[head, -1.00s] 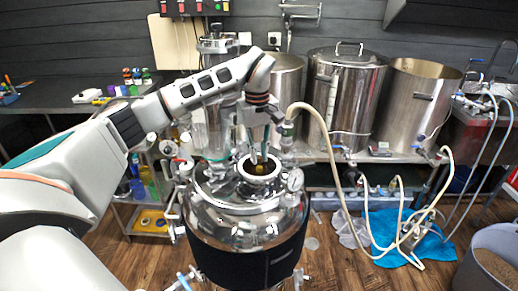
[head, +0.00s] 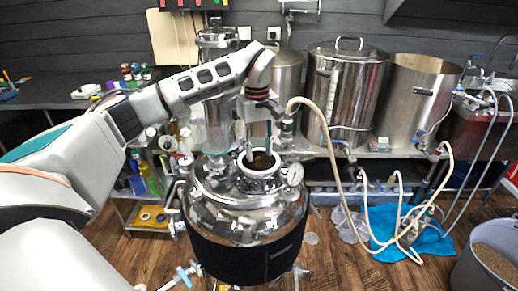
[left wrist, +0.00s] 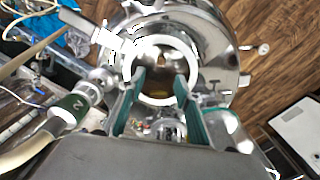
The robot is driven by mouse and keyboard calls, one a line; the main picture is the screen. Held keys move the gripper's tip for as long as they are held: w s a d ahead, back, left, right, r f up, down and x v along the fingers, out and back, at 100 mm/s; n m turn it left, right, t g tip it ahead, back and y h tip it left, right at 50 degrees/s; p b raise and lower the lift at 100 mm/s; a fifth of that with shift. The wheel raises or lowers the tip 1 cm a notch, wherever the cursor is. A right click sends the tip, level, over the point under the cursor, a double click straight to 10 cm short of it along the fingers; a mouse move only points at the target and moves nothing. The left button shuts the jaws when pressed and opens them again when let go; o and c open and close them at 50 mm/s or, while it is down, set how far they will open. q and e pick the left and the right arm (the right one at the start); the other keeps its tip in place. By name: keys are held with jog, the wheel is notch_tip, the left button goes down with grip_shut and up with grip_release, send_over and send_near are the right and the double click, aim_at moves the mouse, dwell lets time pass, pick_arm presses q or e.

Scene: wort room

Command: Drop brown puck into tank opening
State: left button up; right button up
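The steel tank (head: 245,215) with a dark jacket stands in the middle of the head view. Its round, pale-rimmed opening (head: 260,176) is on top, and the rim also shows in the left wrist view (left wrist: 194,62). My left gripper (head: 259,153) points down at the opening, its teal-padded fingers spread. In the left wrist view the fingers (left wrist: 160,84) are apart over the opening, with nothing held between them. Brownish and yellowish tones show inside the opening; I cannot tell whether they are the brown puck. My right gripper is out of view.
A pale hose (head: 330,130) loops to the right. Steel pots (head: 345,95) line the bench behind. A grain bucket (head: 490,255) stands at the right.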

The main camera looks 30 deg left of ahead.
pick_arm(q)
notch_tip(320, 180, up, 12)
jog(key=shift+s, duration=0.15)
dwell(0.6)
jog(key=shift+a, duration=0.1)
dwell(0.5)
